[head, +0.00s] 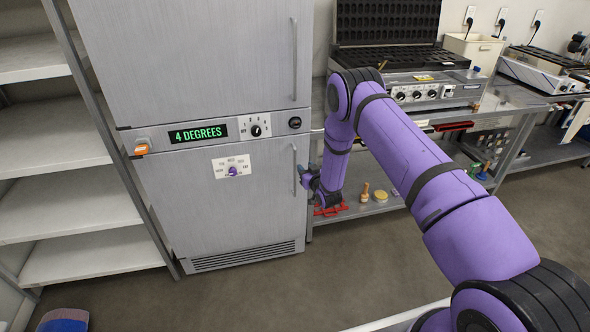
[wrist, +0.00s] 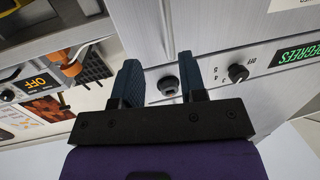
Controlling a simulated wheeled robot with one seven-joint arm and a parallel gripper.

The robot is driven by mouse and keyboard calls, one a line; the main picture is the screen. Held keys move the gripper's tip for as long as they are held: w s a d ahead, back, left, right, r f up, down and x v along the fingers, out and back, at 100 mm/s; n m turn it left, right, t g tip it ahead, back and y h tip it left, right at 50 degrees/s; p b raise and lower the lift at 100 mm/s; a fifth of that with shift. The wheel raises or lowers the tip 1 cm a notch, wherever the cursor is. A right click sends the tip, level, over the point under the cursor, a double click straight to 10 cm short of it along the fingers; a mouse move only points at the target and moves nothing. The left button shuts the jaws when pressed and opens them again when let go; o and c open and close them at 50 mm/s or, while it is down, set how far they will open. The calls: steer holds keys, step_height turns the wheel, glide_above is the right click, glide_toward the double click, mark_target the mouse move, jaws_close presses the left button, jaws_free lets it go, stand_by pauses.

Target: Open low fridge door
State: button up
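The fridge's low door (head: 215,205) is grey brushed metal and looks shut. Its slim vertical handle (head: 296,170) is at the door's right edge in the head view. My gripper (head: 309,177) is just right of this handle, partly hidden by its own arm. The wrist view is upside down and shows my gripper (wrist: 158,66) open, its two dark blue fingers spread with nothing held. A slim vertical bar, likely the low handle (wrist: 169,28), shows beyond the fingertips. I cannot tell whether the fingers touch it.
The upper fridge door (head: 200,60) is shut above the panel with its display (head: 198,133). White shelves (head: 65,210) stand at left. A steel table (head: 385,200) with small items on its lower shelf is close at right. The floor (head: 240,295) in front of the fridge is clear.

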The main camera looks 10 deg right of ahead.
step_height(320, 180, down, 6)
steer(key=s, duration=0.2)
steer(key=w+a, duration=0.2)
steer(key=w, duration=0.8)
steer(key=shift+a+r+t, duration=0.2)
steer(key=shift+t, duration=0.1)
jaws_close()
